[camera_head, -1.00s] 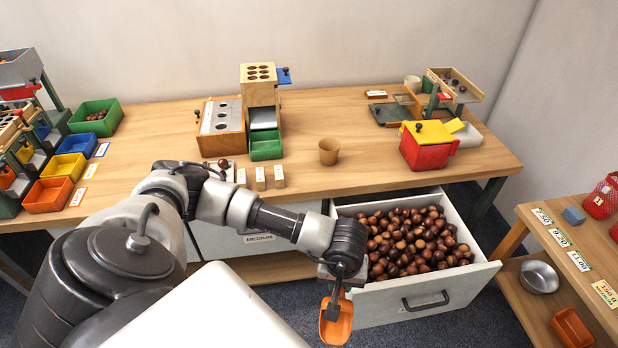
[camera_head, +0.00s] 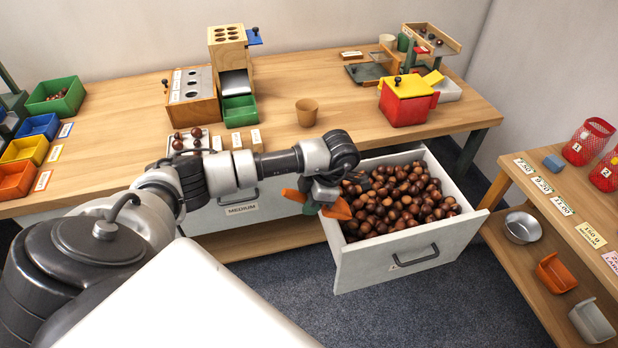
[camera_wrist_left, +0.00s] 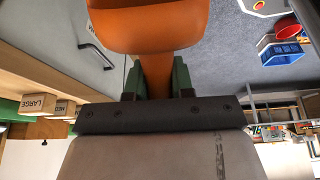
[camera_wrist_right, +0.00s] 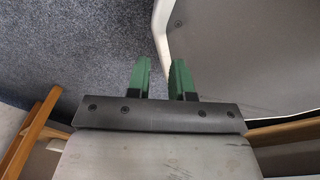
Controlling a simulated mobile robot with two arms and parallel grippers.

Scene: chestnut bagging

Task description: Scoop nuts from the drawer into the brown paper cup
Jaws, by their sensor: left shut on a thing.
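The brown paper cup (camera_head: 307,112) stands upright on the table in the head view. The pulled-out white drawer (camera_head: 365,268) below the table edge is full of brown nuts (camera_head: 400,200). My left gripper (camera_head: 314,196) is at the drawer's left side. In the left wrist view, its green fingers (camera_wrist_left: 158,78) are shut on the handle of an orange scoop (camera_wrist_left: 150,28). The scoop also shows at the drawer's left edge in the head view (camera_head: 338,210); its contents are hidden. My right gripper (camera_wrist_right: 160,78) shows only in the right wrist view, open and empty.
A red box with a yellow lid (camera_head: 407,100) stands right of the cup. A wooden dispenser with a green tray (camera_head: 240,110) stands left of it. A side shelf at right holds a metal bowl (camera_head: 522,228) and an orange scoop (camera_head: 556,272).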

